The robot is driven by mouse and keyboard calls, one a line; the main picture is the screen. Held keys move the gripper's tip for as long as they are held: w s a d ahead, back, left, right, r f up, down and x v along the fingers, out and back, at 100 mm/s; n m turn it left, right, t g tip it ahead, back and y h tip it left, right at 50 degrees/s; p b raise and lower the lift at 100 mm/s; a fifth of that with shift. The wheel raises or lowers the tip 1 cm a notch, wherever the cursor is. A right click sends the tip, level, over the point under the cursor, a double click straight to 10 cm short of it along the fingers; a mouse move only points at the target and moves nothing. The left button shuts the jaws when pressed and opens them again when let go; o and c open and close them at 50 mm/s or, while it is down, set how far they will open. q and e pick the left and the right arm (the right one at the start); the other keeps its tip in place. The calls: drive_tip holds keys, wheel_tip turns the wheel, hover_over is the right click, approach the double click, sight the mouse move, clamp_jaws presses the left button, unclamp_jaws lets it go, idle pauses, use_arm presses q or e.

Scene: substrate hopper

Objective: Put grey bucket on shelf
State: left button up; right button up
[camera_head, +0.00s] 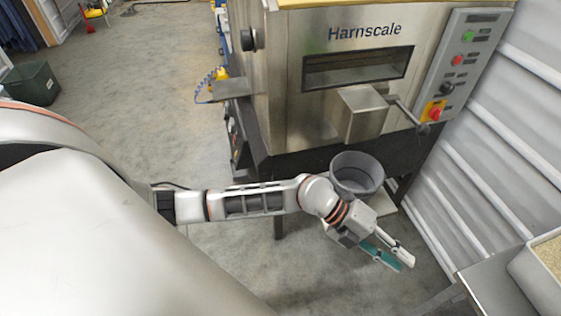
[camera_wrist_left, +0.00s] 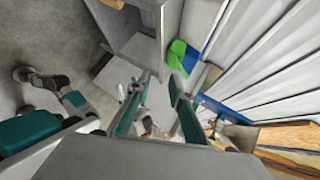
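The grey bucket (camera_head: 357,175) is round and open-topped and stands upright under the spout of the steel machine, at the centre right of the head view. It looks empty. A pale flat surface (camera_head: 386,203) shows beside its lower part; I cannot tell whether this is the shelf. My left gripper (camera_head: 406,263) is in front of the bucket, lower right, and not touching it. Its fingers are apart with nothing held between them, as the left wrist view (camera_wrist_left: 159,78) also shows. I cannot clearly make out the bucket in the wrist view. My right gripper is not seen.
The steel machine (camera_head: 290,100) fills the back, with a handle and control panel (camera_head: 462,60). A corrugated white wall (camera_head: 500,170) closes the right side. A metal table (camera_head: 490,285) carries a tray (camera_head: 530,270) at lower right. A green-blue object (camera_wrist_left: 183,55) shows near the wall.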

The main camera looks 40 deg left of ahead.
use_arm(q)
wheel_tip(320, 180, up, 7)
drive_tip(key=n+t+h, duration=0.4)
drive_tip(key=n+t, duration=0.3)
drive_tip(key=n, duration=0.1)
drive_tip(key=a+f+n+t+y, duration=0.4)
drive_tip(key=a+n+t+y, duration=0.3)
drive_tip(key=a+n, duration=0.35)
drive_tip(key=s+a+f+n+g+y, duration=0.2)
drive_tip(key=s+a+f+n+y, duration=0.2)
drive_tip(key=s+a+f+n, duration=0.1)
drive_tip(key=s+a+f+n+g+y, duration=0.3)
drive_tip(key=s+a+f, duration=0.5)
drive_tip(key=f, duration=0.4)
drive_tip(key=shift+a+n+y, duration=0.35)
drive_tip(key=shift+n+y, duration=0.15)
drive_tip(key=shift+n, duration=0.35)
drive_tip(key=shift+r, duration=0.1)
